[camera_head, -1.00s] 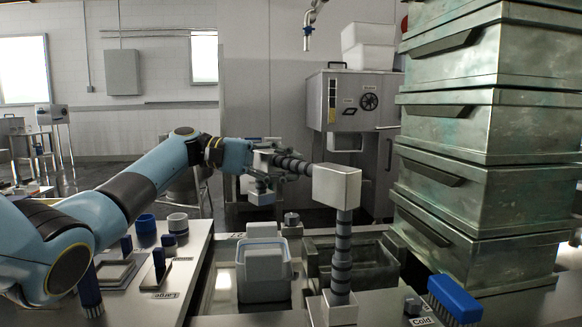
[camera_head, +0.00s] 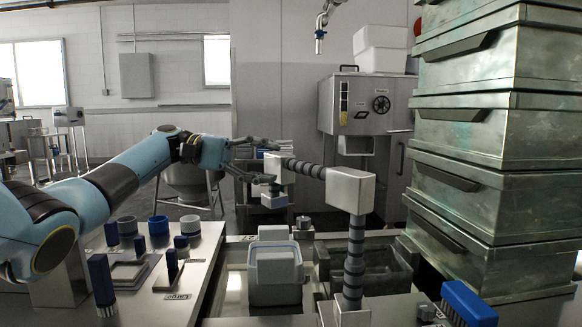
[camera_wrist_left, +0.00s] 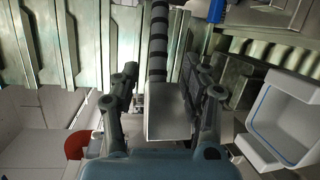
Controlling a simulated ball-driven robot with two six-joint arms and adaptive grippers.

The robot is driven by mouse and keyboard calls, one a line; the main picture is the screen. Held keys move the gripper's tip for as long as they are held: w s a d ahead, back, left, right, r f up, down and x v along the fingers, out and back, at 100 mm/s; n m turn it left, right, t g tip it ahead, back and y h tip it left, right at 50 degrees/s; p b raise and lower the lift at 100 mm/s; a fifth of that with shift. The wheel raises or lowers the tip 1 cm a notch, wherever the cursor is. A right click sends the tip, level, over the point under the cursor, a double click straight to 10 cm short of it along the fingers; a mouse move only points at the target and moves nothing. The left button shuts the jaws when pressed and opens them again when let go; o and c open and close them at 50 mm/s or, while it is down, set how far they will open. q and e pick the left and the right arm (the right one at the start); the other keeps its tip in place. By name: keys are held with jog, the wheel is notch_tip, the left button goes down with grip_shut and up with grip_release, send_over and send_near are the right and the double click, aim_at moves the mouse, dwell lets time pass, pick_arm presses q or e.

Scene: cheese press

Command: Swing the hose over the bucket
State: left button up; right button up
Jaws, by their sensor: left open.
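The hose is a dark ribbed pipe (camera_head: 356,245) rising from the sink's front to a pale elbow box (camera_head: 350,189). A second ribbed stretch runs left from there to a pale end block (camera_head: 281,168). A white bucket with a blue-tinted rim (camera_head: 275,278) stands in the left basin; in the picture the end block is above and beyond it. My left gripper (camera_head: 273,161) is open, its fingers spread at the end block. In the left wrist view a pale block of the hose (camera_wrist_left: 168,118) shows between the fingers, with visible gaps. My right gripper is not in view.
A tall stack of green metal boxes (camera_head: 490,130) stands close on the right. A blue brush (camera_head: 468,303) lies at the front right. Blue-handled brushes and small cups (camera_head: 158,226) stand on the left counter (camera_head: 205,262). A steel machine (camera_head: 365,105) is behind.

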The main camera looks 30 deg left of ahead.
pick_arm(q)
jog(key=shift+v, duration=2.3)
